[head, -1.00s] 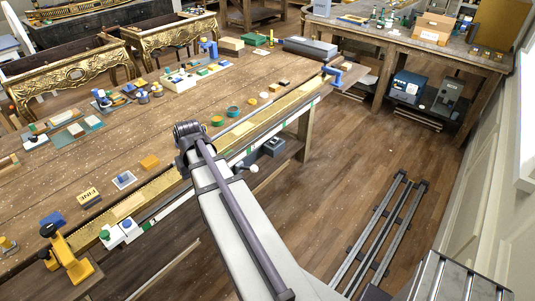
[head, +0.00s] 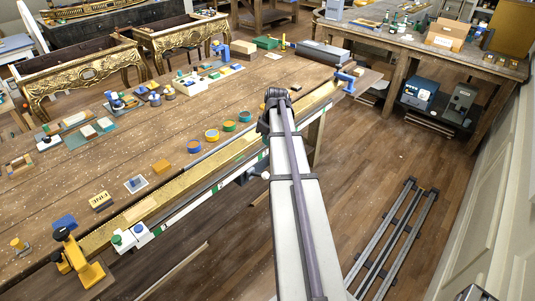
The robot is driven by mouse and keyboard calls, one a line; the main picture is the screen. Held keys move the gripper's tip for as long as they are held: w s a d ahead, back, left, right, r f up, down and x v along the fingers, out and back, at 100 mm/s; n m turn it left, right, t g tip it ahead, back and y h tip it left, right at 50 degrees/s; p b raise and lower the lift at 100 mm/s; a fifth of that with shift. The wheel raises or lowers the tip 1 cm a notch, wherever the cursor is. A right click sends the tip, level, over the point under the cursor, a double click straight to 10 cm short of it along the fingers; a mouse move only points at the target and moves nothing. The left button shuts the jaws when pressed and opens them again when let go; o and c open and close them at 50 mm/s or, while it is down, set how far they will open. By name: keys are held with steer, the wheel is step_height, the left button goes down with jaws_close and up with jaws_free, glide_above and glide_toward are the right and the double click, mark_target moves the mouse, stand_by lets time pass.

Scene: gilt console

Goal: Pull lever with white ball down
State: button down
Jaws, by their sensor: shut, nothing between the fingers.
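My arm (head: 295,190) reaches up from the lower edge of the head view to a dark joint at the table's front edge. My gripper does not show; it is beyond or behind the arm. A small white ball (head: 265,176) shows just left of my arm, below the table's front edge, next to a dark grey-blue box (head: 247,178). The lever's shaft and its angle are too small or hidden to tell.
The long wooden workbench (head: 120,165) carries a ruled rail (head: 185,217) along its front edge, with coloured tape rolls, a yellow clamp (head: 75,255) and small boxes. A second bench (head: 395,45) stands at the back right. Floor rails (head: 395,240) lie at the right.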

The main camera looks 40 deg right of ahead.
steer(key=b, duration=1.2)
glide_above(259, 175)
steer(key=s+d, duration=0.2)
step_height(259, 175, down, 12)
steer(key=shift+w+a+f, duration=0.1)
steer(key=shift+w+f, duration=0.05)
steer(key=shift+f, duration=0.05)
steer(key=shift+s+a+f, duration=0.1)
steer(key=shift+s+f, duration=0.15)
steer(key=shift+f, duration=0.1)
steer(key=shift+r, duration=0.1)
